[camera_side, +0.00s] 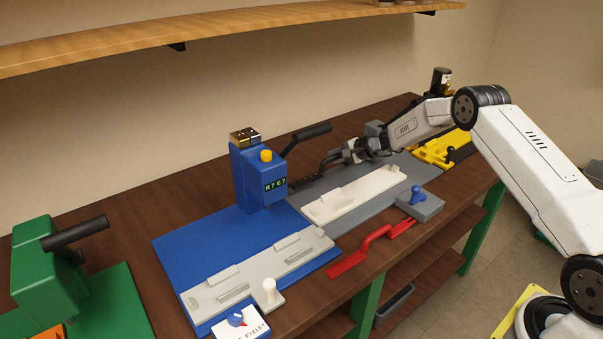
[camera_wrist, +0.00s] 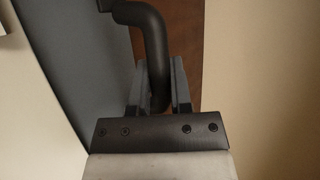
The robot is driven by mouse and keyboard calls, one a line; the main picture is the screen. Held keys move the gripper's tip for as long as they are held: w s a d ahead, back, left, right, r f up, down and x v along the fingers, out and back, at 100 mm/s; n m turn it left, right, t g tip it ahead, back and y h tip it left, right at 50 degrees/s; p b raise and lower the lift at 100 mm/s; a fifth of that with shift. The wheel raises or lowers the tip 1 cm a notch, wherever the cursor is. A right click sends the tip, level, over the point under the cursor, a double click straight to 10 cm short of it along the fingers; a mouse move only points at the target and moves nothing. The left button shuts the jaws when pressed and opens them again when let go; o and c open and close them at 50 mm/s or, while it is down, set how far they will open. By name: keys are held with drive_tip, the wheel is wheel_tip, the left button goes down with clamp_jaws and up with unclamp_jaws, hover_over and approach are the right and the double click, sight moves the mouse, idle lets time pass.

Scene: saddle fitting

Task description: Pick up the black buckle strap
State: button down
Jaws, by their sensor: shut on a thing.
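The black buckle strap (camera_side: 307,181) is at the back edge of the grey base, left of my gripper (camera_side: 347,153) in the side view. Its toothed flat end points left, and its bent raised handle rises toward my fingers. In the wrist view the handle of the strap (camera_wrist: 150,35) runs down between the two fingers of my gripper (camera_wrist: 158,75), which are shut on it. The far end of the strap is hidden behind my gripper. I cannot tell whether the strap touches the surface below.
A grey base (camera_side: 370,213) carries a pale fixture plate (camera_side: 350,196). Left of it stands a blue press (camera_side: 253,178) with a black lever (camera_side: 308,134). A red strap (camera_side: 370,250) lies at the front edge. A yellow fixture (camera_side: 432,152) is on the right.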

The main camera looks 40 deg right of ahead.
drive_tip(key=s+a+r, duration=0.2)
drive_tip(key=s+r, duration=0.7)
drive_tip(key=s, duration=0.4)
drive_tip(key=shift+s+a+r, duration=0.25)
drive_tip(key=shift+a, duration=0.05)
drive_tip(key=shift+a+r, duration=0.1)
idle(0.5)
